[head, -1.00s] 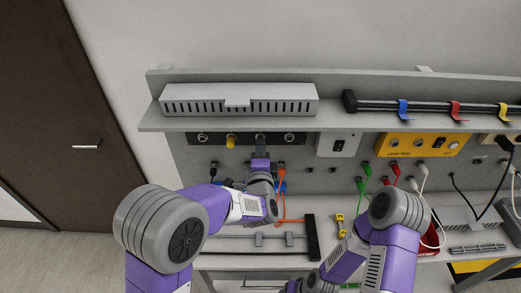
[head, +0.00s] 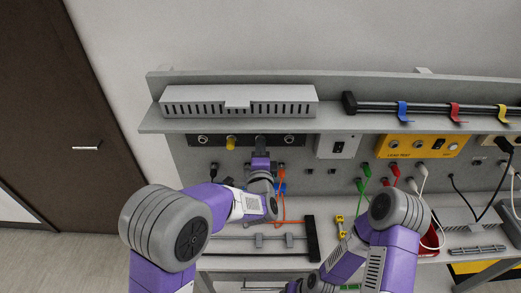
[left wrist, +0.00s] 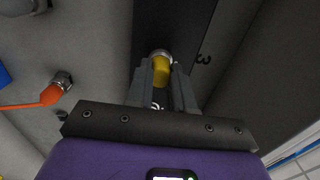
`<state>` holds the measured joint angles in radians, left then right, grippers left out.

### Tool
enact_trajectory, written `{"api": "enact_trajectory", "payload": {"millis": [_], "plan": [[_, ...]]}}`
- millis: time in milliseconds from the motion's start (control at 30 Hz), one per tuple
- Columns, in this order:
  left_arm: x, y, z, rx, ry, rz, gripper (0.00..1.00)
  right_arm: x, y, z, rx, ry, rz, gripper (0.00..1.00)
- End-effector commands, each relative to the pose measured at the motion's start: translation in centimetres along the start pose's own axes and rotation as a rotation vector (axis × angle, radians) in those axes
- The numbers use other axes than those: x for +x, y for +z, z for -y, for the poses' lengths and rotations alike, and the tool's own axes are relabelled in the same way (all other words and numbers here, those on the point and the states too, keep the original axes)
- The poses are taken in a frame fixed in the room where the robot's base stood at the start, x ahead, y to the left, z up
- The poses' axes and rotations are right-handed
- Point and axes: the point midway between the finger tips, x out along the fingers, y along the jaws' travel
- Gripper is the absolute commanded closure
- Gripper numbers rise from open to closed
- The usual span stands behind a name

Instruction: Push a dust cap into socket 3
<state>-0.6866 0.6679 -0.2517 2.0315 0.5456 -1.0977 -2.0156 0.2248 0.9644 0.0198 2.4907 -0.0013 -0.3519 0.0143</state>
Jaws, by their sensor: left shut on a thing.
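A yellow dust cap (left wrist: 161,72) sits between the fingers of my left gripper (left wrist: 163,80), which is shut on it. In the left wrist view the cap's far end is at the silver ring of socket 3 (left wrist: 160,53), beside a printed "3". It looks in line with the socket and touching it; how deep it sits cannot be told. In the head view my left gripper (head: 260,144) is at the third socket of the black socket strip (head: 275,139) and hides it. Another yellow cap (head: 231,141) is in the second socket.
A grey slotted duct (head: 238,99) lies on the shelf above the strip. An orange cable plug (left wrist: 52,93) is in the panel beside my left gripper. My right arm stands over the bench at right. A yellow test box (head: 422,145) is farther right.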

Motion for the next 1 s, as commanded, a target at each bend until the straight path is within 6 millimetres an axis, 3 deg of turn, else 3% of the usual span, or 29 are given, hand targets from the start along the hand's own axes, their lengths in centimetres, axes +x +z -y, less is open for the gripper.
{"api": "enact_trajectory", "payload": {"millis": [167,200,400,733,1000], "plan": [[0.1,0.0,0.0,0.000,0.000,0.000,1.00,0.0,0.0,0.0,0.000,0.000,0.000,0.43],[0.1,0.0,0.0,0.000,0.000,0.000,0.75,0.0,0.0,0.0,0.000,0.000,0.000,0.43],[0.1,0.0,0.0,0.000,0.000,0.000,0.49,0.0,0.0,0.0,0.000,0.000,0.000,0.43],[-0.4,0.0,0.0,0.000,0.000,-0.001,0.49,0.1,0.0,0.0,0.000,0.000,0.000,0.43],[-4.5,-0.1,0.0,-0.001,0.000,-0.003,0.49,0.6,0.0,-0.2,0.000,0.000,0.000,0.43]]}}
